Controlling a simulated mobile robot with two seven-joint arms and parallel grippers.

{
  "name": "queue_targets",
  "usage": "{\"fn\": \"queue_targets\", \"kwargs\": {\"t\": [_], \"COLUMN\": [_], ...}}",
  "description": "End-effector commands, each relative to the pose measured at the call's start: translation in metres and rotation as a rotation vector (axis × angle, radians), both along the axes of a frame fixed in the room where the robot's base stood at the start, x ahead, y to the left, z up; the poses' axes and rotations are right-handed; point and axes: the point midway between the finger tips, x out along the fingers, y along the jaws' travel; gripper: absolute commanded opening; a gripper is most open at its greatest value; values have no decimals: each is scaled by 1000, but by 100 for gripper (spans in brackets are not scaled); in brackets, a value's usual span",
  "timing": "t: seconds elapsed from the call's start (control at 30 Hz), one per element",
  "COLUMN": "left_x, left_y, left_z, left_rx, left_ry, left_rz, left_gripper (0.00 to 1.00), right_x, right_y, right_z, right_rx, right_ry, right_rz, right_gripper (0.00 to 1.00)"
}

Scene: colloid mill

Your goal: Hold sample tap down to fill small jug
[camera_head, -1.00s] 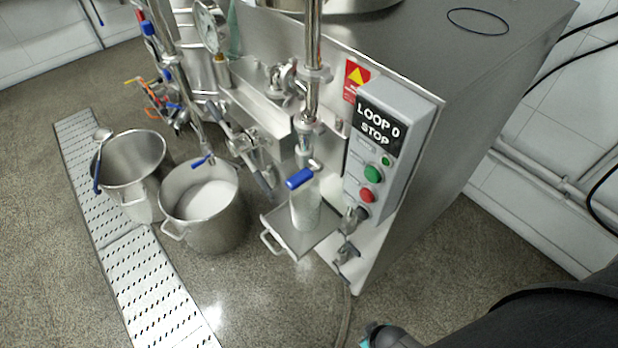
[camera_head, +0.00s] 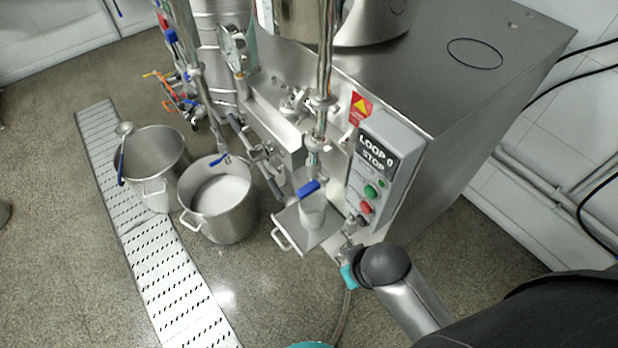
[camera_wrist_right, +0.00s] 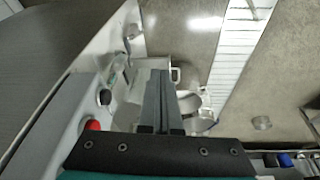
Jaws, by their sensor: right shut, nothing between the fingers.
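The sample tap (camera_head: 308,189) has a blue handle and sits low on the front of the steel machine in the head view. The small jug (camera_head: 313,214), pale and translucent, stands upright on a small steel tray (camera_head: 291,234) below the tap. Its fill level cannot be made out. My right gripper shows in the right wrist view (camera_wrist_right: 161,75), its dark fingers together and empty, beside the control box. In the head view my right arm reaches in from the lower right, below the control box, and its fingers cannot be made out. My left gripper is out of view.
The control box (camera_head: 385,172) with green and red buttons is right of the tap. A steel pot of white product (camera_head: 228,222) and an emptier pot (camera_head: 157,165) with a ladle stand left. A perforated floor drain (camera_head: 165,275) runs past them. The floor in front is open.

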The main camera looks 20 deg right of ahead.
Motion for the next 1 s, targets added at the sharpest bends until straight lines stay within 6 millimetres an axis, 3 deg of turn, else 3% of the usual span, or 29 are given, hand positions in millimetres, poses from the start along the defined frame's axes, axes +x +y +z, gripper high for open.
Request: {"fn": "queue_targets", "kwargs": {"t": [0.03,0.2,0.3,0.6,1.0], "left_x": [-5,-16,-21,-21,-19], "left_y": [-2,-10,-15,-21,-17], "left_z": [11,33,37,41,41], "left_rx": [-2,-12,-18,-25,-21], "left_ry": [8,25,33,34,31], "left_rz": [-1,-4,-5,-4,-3], "left_gripper": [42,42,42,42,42], "right_x": [5,32,51,94,119], "right_y": [1,13,22,35,10], "right_z": [29,114,140,164,160], "right_rx": [2,19,40,109,163], "right_ry": [-24,-150,-234,-396,-447], "right_rz": [5,43,76,158,181], "right_gripper": [0,0,0,0,0]}}
